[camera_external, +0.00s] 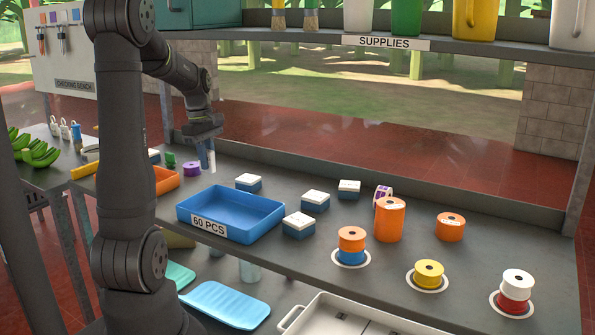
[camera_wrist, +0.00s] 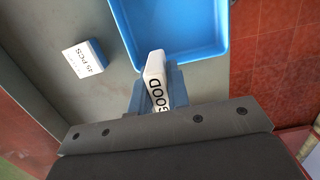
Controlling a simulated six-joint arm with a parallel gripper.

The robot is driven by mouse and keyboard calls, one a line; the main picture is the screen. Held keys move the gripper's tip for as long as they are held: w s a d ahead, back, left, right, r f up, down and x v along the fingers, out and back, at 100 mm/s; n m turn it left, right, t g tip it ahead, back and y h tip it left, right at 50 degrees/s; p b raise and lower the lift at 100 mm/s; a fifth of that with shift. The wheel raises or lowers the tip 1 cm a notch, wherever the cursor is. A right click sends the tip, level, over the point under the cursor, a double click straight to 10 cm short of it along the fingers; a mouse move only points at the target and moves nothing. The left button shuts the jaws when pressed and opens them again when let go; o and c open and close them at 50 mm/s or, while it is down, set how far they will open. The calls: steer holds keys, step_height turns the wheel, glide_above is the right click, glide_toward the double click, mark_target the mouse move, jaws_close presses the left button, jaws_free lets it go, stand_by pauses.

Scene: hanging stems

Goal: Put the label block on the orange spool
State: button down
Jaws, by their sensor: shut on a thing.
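My gripper (camera_external: 207,158) is shut on a white and blue label block (camera_wrist: 155,72), which reads "GOOD" in the wrist view. The gripper hangs above the bench, behind the left part of the blue tray (camera_external: 184,207). The block is small and partly hidden by the fingers in the outside view. Orange spools stand far to the right: one (camera_external: 351,234) on top of a blue spool, a tall orange stack (camera_external: 389,222), and a lone short orange spool (camera_external: 450,228). The gripper is well apart from all of them.
A yellow spool (camera_external: 429,270) and a white-on-red stack (camera_external: 516,285) stand at right. A purple spool (camera_external: 191,169) is near the gripper. A supplies shelf (camera_external: 330,36) runs above.

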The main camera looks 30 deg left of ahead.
steer(key=w+d+r+m+g, duration=0.2)
steer(key=d+m, duration=0.7)
steer(key=d, duration=1.7)
steer(key=s+d+r+m, duration=0.25)
steer(key=s+d, duration=0.25)
steer(key=d, duration=0.3)
steer(key=s+d+r+m+y, duration=0.1)
steer(key=s+d+m, duration=0.35)
steer(key=d, duration=0.25)
steer(key=s+d+r+m, duration=0.1)
steer(key=s+d+m, duration=0.1)
steer(key=s+d, duration=0.45)
glide_above(351, 234)
steer(key=shift+t, duration=0.3)
steer(key=f, duration=0.6)
steer(key=shift+w+f, duration=0.2)
steer(key=shift+f, duration=2.2)
steer(key=shift+f, duration=0.1)
steer(key=c, duration=1.8)
jaws_free()
steer(key=o, duration=0.4)
